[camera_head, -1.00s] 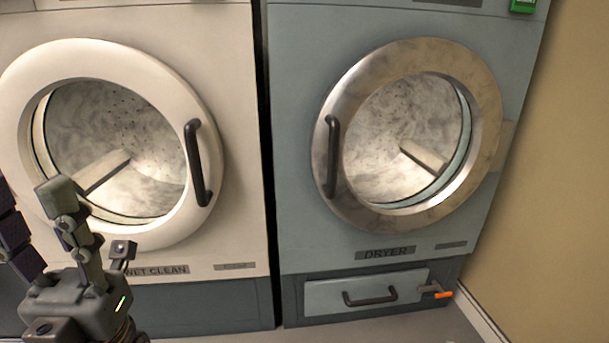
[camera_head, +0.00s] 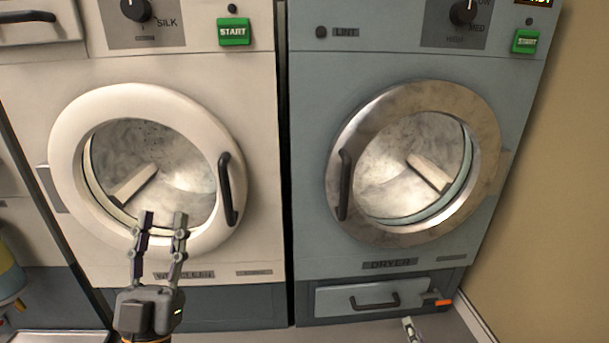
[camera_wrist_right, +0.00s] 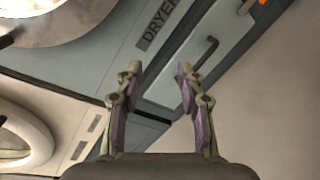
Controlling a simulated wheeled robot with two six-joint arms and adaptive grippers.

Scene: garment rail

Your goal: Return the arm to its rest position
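My left gripper (camera_head: 163,217) is upright in front of the lower edge of the white wet clean machine's round door (camera_head: 72,165). Its two fingers are apart with nothing between them. My right gripper (camera_wrist_right: 157,70) is open and empty in the right wrist view, with the dryer's lower front behind its fingers. In the head view only a small tip of it (camera_head: 410,326) shows at the bottom edge, below the dryer drawer.
The dryer (camera_head: 305,120) stands to the right of the white machine, its round door (camera_head: 480,110) closed. The dryer's drawer (camera_head: 335,302) has a dark handle and an orange-tipped lever (camera_head: 442,302). A beige wall (camera_head: 560,200) is at the right.

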